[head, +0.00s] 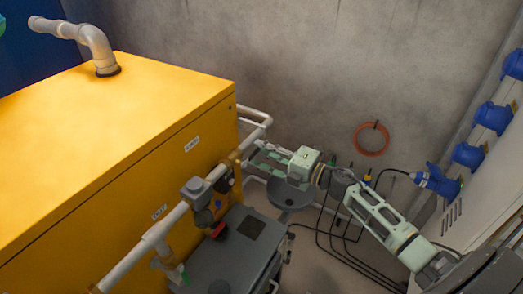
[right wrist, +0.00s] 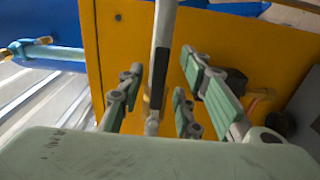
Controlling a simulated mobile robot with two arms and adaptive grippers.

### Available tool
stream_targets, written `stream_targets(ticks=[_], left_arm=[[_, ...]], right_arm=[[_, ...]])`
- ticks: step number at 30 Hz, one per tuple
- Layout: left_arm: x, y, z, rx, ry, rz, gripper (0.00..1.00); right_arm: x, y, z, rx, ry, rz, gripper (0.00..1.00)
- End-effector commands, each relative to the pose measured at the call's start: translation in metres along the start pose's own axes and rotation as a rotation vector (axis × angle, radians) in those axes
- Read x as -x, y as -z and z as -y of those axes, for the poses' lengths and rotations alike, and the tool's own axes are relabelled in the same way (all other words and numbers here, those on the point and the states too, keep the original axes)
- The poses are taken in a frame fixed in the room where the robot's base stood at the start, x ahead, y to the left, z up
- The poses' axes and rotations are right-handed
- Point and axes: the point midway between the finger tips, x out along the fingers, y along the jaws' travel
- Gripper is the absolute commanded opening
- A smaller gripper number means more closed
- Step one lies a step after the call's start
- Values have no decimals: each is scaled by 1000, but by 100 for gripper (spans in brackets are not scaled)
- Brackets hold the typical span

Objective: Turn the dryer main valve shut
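The dryer is the large yellow cabinet (head: 120,130); in the right wrist view its yellow side (right wrist: 205,35) fills the middle. Grey pipes with fittings run along its side, including a yellowish fitting (head: 234,160) near my gripper. Which fitting is the main valve I cannot tell for certain. My right gripper (head: 256,155) is beside the pipe at the dryer's far corner. In the right wrist view its green-padded fingers (right wrist: 155,100) are apart, with a grey bar (right wrist: 162,45) bearing a dark strip between them. Contact cannot be told. My left gripper is not in view.
A grey tank unit (head: 235,250) with a red knob (head: 219,231) stands in front of the dryer. A round grey object (head: 290,193) stands below my right gripper. Black cables (head: 335,235) cross the floor. An orange hose coil (head: 371,139) hangs on the wall; blue connectors (head: 467,155) line the right.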

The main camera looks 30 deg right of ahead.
Motion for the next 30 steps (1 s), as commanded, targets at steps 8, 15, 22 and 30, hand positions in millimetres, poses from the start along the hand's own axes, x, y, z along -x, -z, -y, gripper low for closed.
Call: stream_targets(ticks=[8, 15, 22, 30], left_arm=[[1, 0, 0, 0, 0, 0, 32], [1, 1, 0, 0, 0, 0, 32], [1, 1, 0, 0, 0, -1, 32], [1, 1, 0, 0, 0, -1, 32]], right_arm=[[-8, 0, 0, 0, 1, 1, 32], [-8, 0, 0, 0, 1, 1, 20], [-8, 0, 0, 0, 1, 1, 0], [-8, 0, 0, 0, 1, 1, 0]])
